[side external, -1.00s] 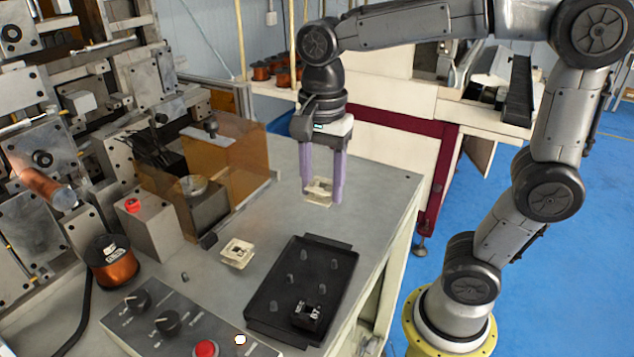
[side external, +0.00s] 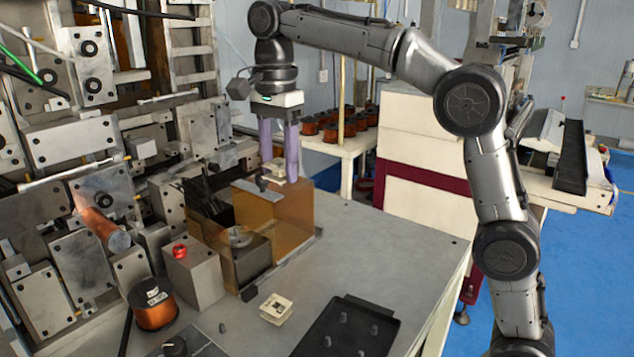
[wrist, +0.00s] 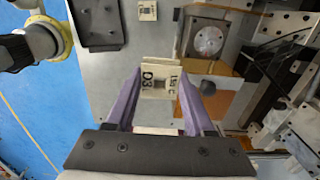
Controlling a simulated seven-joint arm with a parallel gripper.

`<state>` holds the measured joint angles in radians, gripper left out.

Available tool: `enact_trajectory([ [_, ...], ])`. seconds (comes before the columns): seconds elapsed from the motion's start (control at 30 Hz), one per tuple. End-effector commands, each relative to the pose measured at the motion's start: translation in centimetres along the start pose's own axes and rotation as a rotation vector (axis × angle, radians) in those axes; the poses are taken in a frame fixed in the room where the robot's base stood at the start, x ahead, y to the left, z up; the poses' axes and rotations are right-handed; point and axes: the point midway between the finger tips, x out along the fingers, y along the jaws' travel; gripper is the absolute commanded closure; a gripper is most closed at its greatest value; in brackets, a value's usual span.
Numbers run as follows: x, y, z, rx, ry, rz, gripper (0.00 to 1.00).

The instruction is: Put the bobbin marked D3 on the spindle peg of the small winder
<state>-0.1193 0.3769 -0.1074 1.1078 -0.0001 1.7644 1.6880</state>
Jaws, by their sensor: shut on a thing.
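The cream bobbin marked D3 (wrist: 158,80) is between my fingertips in the wrist view, its lettered face toward the camera. In the side view my gripper (side external: 279,176) is shut on this bobbin (side external: 274,170), high above the table near the top of the amber guard. The disc also shows in the wrist view (wrist: 207,40), right of and beyond the bobbin. I cannot clearly make out the spindle peg.
The amber guard (side external: 290,215) stands upright around the winder. Another cream bobbin (side external: 276,309) lies on the table near a black pegged tray (side external: 350,330). A grey box with a red button (side external: 195,275) and a copper-wound spool (side external: 153,305) stand left. The right tabletop is clear.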

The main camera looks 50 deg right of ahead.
Motion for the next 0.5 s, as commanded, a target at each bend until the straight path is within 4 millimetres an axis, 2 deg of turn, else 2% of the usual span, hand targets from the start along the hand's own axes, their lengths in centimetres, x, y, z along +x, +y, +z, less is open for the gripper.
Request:
enact_trajectory([
  [0.03, 0.2, -1.4, 0.2, 0.002, 0.000, 0.001, 0.98],
  [0.2, 1.0, -5.1, 0.8, 0.007, 0.000, 0.001, 0.98],
  [0.5, 4.3, -9.9, 1.6, 0.005, 0.000, 0.001, 0.98],
])
